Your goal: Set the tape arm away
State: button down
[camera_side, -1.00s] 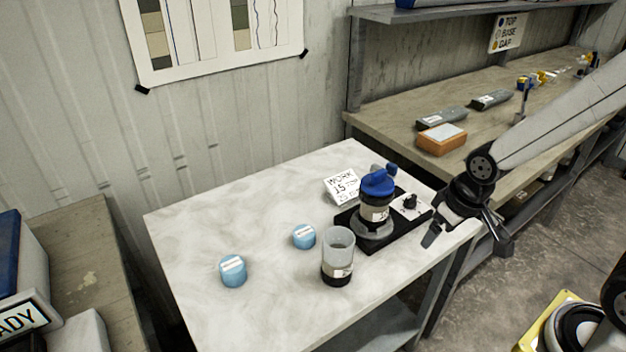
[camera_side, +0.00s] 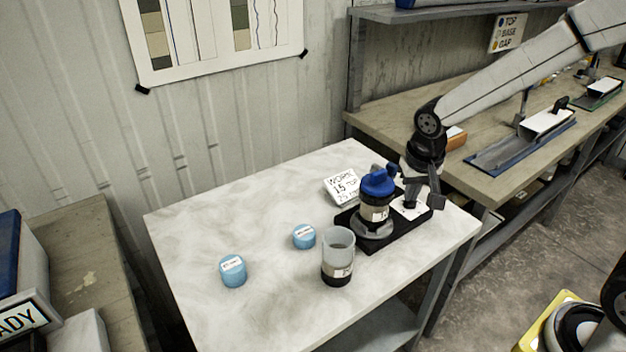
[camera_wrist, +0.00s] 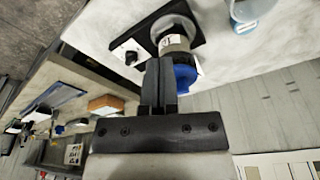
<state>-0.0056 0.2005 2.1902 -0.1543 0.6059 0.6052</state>
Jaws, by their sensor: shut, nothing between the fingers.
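I cannot single out a tape arm by name. A black base (camera_side: 385,238) on the white marbled table holds a jar (camera_side: 374,213) with a pale label, standing upright on a grey round seat. Its blue top (camera_side: 378,182) has a raised knob-like part; it also shows in the wrist view (camera_wrist: 186,75). A small dark knob (camera_wrist: 131,57) sits on a white plate at the base's other end. My gripper (camera_side: 408,206) is over that plate, right of the jar, partly hiding it. Its fingers (camera_wrist: 158,62) are together and empty; contact with the knob cannot be told.
Two blue caps (camera_side: 304,237) (camera_side: 232,271) lie to the left. A white written card (camera_side: 342,187) is behind the jar. The workbench (camera_side: 480,180) behind right carries trays.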

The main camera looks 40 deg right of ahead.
jog(key=shift+w+d+r+m+g+h, duration=0.25)
jog(key=shift+w+d+r+m+h, duration=0.4)
jog(key=shift+w+m, duration=1.5)
jog(key=shift+w+d+r+m+g+h, duration=0.2)
jog(key=shift+w+d+r+m+h, duration=0.5)
jog(key=shift+w+m, duration=1.4)
jog(key=shift+w+d+r+m+g+h, duration=0.3)
jog(key=shift+w+d+r+m, duration=0.95)
jog(key=shift+w, duration=1.5)
jog(key=shift+a+f+m, duration=0.3)
jog(key=shift+a, duration=0.05)
jog(key=shift+f, duration=0.1)
jog(key=shift+x, duration=4.9)
